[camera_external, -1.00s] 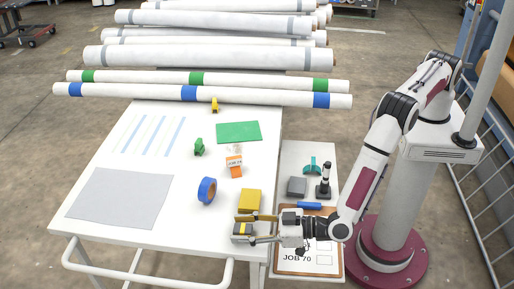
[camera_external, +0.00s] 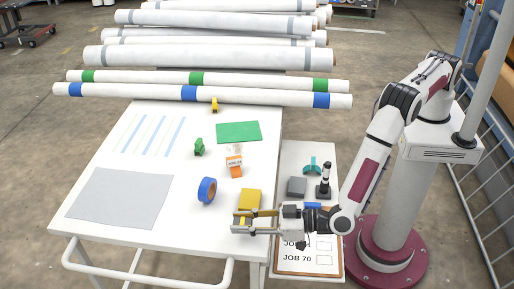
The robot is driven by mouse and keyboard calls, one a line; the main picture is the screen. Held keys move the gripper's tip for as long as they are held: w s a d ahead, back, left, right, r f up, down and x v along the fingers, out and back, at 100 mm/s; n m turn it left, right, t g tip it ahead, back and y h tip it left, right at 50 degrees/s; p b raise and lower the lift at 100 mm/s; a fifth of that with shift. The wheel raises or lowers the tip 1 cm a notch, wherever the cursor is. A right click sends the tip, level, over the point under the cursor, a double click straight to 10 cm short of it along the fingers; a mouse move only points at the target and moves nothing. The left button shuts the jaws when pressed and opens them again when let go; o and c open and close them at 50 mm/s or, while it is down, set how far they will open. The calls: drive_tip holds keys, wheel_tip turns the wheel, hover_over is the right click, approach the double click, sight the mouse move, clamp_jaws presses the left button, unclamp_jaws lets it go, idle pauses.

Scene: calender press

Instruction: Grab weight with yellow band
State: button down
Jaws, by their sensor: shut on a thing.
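The weight with the yellow band (camera_external: 243,221) is a small grey block at the right front corner of the white table. My gripper (camera_external: 240,221) is shut on it, one finger on the far side and one on the near side. The fingers hide much of the weight, and I cannot tell whether it still touches the table.
A yellow block (camera_external: 250,199) lies just behind my gripper. A blue tape roll (camera_external: 207,190), an orange holder (camera_external: 235,170) and a green clip (camera_external: 199,147) stand farther back. A grey block (camera_external: 297,187) sits on the side table. The grey mat (camera_external: 120,197) is clear.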

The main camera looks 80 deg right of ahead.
sight(242, 222)
drive_tip(key=shift+r, duration=3.65)
